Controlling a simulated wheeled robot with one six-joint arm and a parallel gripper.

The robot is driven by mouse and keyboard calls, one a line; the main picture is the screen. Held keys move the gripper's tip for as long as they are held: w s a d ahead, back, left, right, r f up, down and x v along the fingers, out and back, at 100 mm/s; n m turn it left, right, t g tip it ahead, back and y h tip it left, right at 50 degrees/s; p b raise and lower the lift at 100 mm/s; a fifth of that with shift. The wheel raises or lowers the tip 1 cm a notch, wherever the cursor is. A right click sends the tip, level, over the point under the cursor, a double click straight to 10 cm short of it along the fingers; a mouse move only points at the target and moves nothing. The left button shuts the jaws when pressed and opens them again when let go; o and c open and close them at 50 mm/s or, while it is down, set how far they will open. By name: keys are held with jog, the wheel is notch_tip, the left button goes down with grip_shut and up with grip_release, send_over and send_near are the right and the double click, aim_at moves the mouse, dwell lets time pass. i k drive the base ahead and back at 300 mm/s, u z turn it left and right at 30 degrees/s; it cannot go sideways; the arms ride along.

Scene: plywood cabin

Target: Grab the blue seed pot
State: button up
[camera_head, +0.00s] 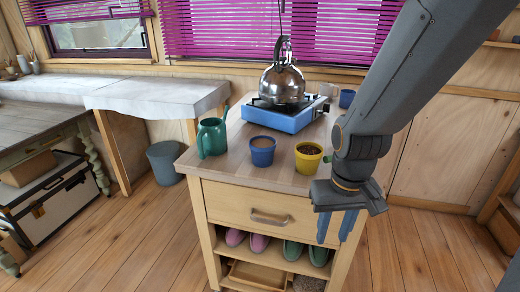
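A small blue pot (262,156) with brownish contents stands upright near the front edge of the wooden cabinet top (235,168). A yellow pot (307,163) with dark contents stands just to its right. Another dark blue pot or cup (347,98) stands at the back right of the top, partly hidden by my arm. My gripper (336,228) points down at the cabinet's front right, to the right of and lower in the picture than the blue pot. Its two blue fingers are apart with nothing visible between them.
A green watering can (212,138) stands left of the blue pot. Behind, a steel kettle (282,84) sits on a blue camping stove (284,118). The cabinet has a drawer (262,207) with a handle and shoes on a shelf below. A grey bin (164,163) stands on the floor.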

aim_at(262, 148)
jog(key=k, duration=0.5)
jog(key=u, duration=1.7)
jog(key=i, duration=1.45)
jog(key=z, duration=1.6)
